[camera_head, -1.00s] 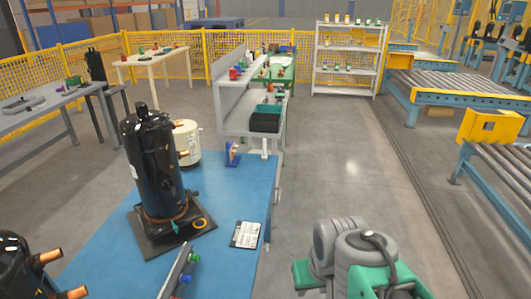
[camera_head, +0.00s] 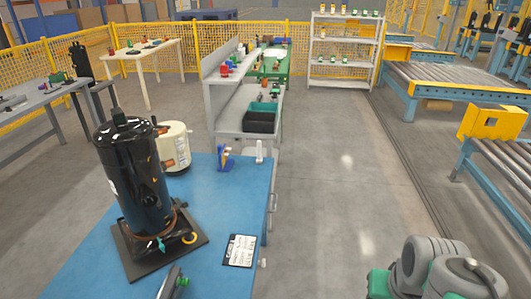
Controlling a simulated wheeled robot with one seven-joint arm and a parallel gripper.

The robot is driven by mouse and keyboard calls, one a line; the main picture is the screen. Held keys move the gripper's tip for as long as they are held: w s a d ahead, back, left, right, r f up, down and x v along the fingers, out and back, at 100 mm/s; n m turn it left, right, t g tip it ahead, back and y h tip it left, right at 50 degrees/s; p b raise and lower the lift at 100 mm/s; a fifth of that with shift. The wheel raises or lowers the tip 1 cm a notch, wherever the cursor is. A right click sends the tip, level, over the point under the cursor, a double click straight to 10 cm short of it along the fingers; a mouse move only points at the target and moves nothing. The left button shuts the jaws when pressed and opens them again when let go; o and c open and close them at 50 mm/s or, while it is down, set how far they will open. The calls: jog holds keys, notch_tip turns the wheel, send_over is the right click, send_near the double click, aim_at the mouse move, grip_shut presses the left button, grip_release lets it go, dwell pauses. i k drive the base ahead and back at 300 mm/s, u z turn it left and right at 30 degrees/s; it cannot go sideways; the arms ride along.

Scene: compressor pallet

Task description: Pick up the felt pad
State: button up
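I cannot pick out a felt pad with certainty. A flat dark square pad or plate (camera_head: 195,243) lies on the blue table top (camera_head: 205,190) under a tall black compressor (camera_head: 135,180); its material cannot be told. My arm's grey and green links show at the bottom right, over the floor beside the table. My gripper is out of view.
A cream canister (camera_head: 173,147) stands behind the compressor. A small blue holder (camera_head: 225,158) and a white printed card (camera_head: 240,250) are on the table. A grey bench with dark bins (camera_head: 261,120) stands beyond. Floor right of the table is clear up to the roller conveyor (camera_head: 455,80).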

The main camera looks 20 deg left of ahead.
aim_at(260, 158)
jog(key=i, duration=3.3)
jog(key=u, duration=3.7)
jog(key=i, duration=0.45)
